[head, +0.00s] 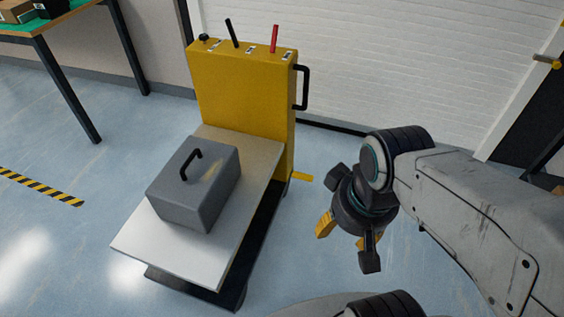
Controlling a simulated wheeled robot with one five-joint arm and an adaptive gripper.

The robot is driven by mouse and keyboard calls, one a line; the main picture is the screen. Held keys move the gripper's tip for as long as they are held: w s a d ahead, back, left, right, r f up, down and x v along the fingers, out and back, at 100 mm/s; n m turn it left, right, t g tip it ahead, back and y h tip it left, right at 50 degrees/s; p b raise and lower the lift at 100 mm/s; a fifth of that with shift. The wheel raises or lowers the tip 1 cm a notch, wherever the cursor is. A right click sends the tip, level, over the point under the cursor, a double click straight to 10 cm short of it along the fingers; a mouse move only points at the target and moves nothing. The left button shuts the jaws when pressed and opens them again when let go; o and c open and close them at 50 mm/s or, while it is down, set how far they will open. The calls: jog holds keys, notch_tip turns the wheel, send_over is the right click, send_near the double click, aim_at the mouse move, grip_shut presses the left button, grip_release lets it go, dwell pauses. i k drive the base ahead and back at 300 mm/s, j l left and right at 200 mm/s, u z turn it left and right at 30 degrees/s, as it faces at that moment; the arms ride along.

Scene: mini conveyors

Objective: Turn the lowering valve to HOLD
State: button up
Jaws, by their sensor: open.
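A yellow lift cart (240,92) stands at the centre, with controls on its top face. These are a small black knob (204,38) at the left, a black lever (232,33) in the middle and a red lever (274,39) at the right. Both levers stand nearly upright. Small labels lie beside them, too small to read, so I cannot tell which control is the lowering valve or its setting. My gripper (347,244) is open and empty, pointing down to the right of the cart, lower than the controls and apart from them.
A grey box (195,184) with a black handle sits on the cart's platform (150,243). A black handle (302,88) and a yellow pedal-like bar (301,177) stick out at the cart's right. A green-topped table (72,15) stands at far left. A white shutter (370,60) is behind.

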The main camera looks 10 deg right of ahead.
aim_at(203, 37)
jog(key=j+u, duration=0.4)
jog(key=i+j+u, duration=0.1)
jog(key=j+u, duration=0.25)
jog(key=i+j+u, duration=0.35)
jog(key=j, duration=0.2)
jog(key=i+j+u, duration=0.75)
jog(key=i+z, duration=0.25)
jog(key=i, duration=0.2)
jog(key=i+j+z, duration=0.2)
jog(key=i, duration=0.2)
jog(key=i+j+z, duration=0.25)
jog(key=i, duration=0.2)
jog(key=l, duration=0.1)
